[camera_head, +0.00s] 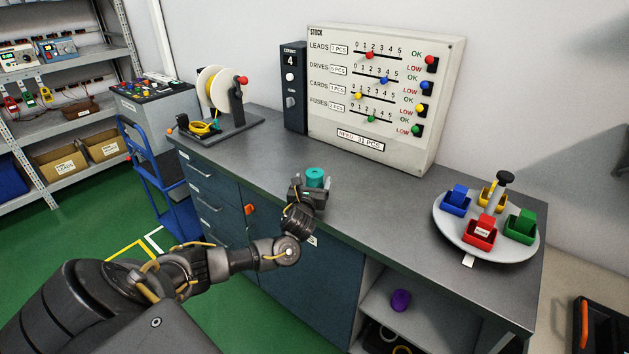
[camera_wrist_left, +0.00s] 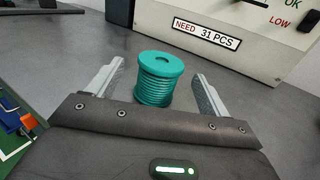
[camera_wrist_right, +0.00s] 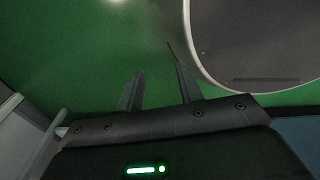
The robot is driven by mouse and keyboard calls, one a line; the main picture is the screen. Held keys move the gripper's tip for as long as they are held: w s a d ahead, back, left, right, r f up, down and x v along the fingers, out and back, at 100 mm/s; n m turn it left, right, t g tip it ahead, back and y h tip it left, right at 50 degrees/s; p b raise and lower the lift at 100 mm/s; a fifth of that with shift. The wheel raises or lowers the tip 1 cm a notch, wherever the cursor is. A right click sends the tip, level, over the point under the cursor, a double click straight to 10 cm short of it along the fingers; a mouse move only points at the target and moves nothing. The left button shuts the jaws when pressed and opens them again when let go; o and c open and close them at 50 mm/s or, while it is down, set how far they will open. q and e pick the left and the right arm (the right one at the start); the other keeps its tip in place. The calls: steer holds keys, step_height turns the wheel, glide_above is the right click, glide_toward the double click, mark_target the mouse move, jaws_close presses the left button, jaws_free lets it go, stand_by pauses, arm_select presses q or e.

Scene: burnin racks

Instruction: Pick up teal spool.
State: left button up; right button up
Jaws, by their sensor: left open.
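The teal spool (camera_head: 316,177) stands upright on the grey bench top, near its front edge. In the left wrist view the spool (camera_wrist_left: 160,82) stands between the two fingers of my left gripper (camera_wrist_left: 158,72), with a visible gap on each side. My left gripper (camera_head: 309,187) is open and low over the bench. The gripper body hides part of the spool in the head view. My right gripper (camera_wrist_right: 157,62) shows only in its own wrist view, with its fingers apart and nothing between them, over the green floor.
A white stock board (camera_head: 383,95) and a dark count box (camera_head: 294,87) stand behind the spool. A reel stand (camera_head: 219,128) is at the left. A round tray (camera_head: 452,222) with several coloured bins stands at the right. Bare bench lies around the spool.

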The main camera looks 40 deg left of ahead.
mark_target(313, 180)
arm_select(q)
steer(key=x, duration=0.4)
steer(key=c, duration=1.1)
